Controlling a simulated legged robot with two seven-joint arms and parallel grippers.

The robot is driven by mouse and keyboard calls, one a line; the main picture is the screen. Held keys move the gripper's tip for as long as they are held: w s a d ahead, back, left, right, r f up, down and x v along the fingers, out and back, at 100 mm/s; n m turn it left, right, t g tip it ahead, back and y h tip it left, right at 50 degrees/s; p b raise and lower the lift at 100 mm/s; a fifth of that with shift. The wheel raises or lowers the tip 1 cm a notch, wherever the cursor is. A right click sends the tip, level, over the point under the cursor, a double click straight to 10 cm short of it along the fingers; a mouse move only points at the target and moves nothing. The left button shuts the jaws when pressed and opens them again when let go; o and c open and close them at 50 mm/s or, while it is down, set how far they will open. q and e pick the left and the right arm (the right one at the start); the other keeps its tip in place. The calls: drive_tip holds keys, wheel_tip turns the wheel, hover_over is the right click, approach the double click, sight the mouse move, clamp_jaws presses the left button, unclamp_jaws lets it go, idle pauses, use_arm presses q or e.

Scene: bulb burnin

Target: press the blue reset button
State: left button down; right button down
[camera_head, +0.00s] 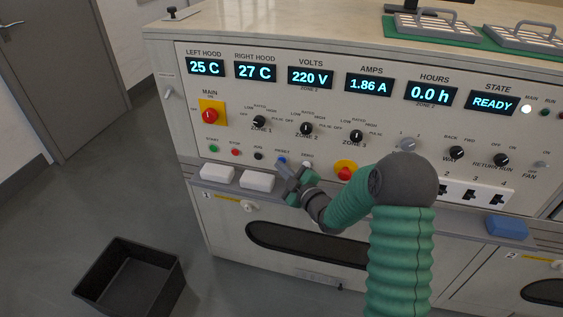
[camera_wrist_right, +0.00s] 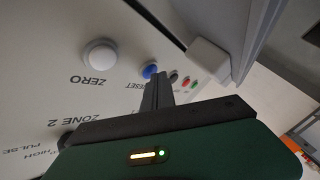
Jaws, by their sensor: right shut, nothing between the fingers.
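The blue reset button (camera_head: 281,160) is on the lower row of the panel, between the black button and the white zero button. In the right wrist view the blue button (camera_wrist_right: 150,71) shows just beyond my fingertips. My right gripper (camera_head: 287,174) is shut and empty, with its tips just below and very near the blue button. In the right wrist view the shut fingers (camera_wrist_right: 158,88) point at it; I cannot tell whether they touch it. My left gripper is not in view.
The white zero button (camera_head: 307,165) sits right of the blue one. Green (camera_head: 213,149), red (camera_head: 235,152) and black (camera_head: 258,156) buttons are to its left. White blocks (camera_head: 257,181) lie on the ledge below. A black bin (camera_head: 130,277) stands on the floor. The state display (camera_head: 492,104) reads READY.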

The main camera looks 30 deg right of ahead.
drive_tip(key=shift+s+a, duration=0.45)
drive_tip(key=shift+a, duration=0.1)
drive_tip(key=shift+s+a+b, duration=0.4)
drive_tip(key=shift+s+a, duration=1.25)
drive_tip(key=shift+a, duration=0.25)
